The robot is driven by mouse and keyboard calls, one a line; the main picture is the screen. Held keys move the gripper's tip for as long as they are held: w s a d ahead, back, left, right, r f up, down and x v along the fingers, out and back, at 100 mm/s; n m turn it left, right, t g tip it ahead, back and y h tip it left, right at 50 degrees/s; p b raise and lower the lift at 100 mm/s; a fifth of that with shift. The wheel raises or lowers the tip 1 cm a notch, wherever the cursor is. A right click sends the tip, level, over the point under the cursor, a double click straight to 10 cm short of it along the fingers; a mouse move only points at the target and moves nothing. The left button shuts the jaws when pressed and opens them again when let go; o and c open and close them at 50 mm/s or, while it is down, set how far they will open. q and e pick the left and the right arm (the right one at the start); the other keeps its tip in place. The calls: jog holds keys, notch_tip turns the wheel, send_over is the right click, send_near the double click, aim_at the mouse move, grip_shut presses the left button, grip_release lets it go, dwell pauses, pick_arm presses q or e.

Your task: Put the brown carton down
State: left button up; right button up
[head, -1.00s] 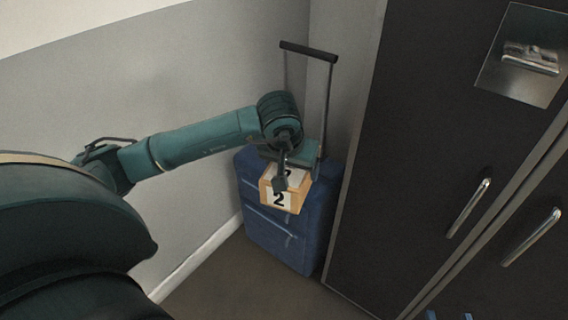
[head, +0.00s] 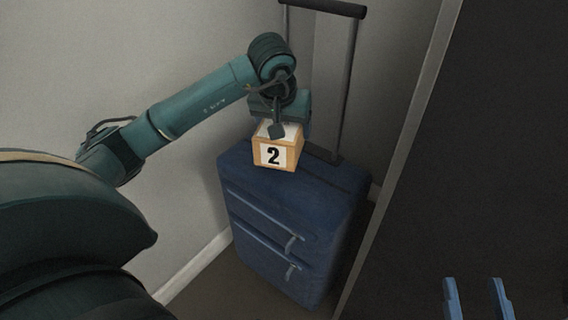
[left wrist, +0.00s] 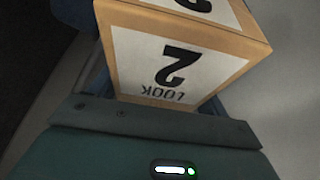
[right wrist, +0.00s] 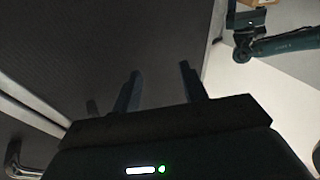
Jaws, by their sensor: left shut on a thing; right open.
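The brown carton (head: 288,157) is a small box with white labels and a black 2. My left gripper (head: 277,130) is shut on it, over the top of the blue suitcase (head: 290,192). I cannot tell whether the carton's underside touches the suitcase. In the left wrist view the carton (left wrist: 212,82) fills the upper middle, and its "LOOK 2" label reads upside down. My right gripper (head: 477,298) is open and empty at the lower right. In the right wrist view its two fingers (right wrist: 160,88) stand apart with nothing between them.
The suitcase stands upright in the corner, with its pull handle (head: 323,8) raised behind the carton. A dark cabinet (head: 470,140) stands close on the right. A pale wall with a white skirting board (head: 195,268) is on the left.

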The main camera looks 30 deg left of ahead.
pick_arm(q)
notch_tip(320, 180, down, 5)
jog(key=shift+s+r+b, duration=0.1)
jog(key=shift+r+b, duration=0.1)
jog(key=shift+b, duration=0.45)
notch_tip(320, 180, down, 2)
jog(key=shift+d+f+b, duration=0.1)
jog(key=shift+f+b, duration=0.15)
jog(key=shift+b, duration=0.3)
jog(key=shift+f, duration=0.45)
jog(key=o, duration=1.2)
jog(key=shift+c, duration=0.2)
pick_arm(e)
jog(key=shift+w+a+r+t+y, duration=0.1)
jog(key=shift+w+r+t+y, duration=0.15)
jog(key=shift+r+y, duration=0.35)
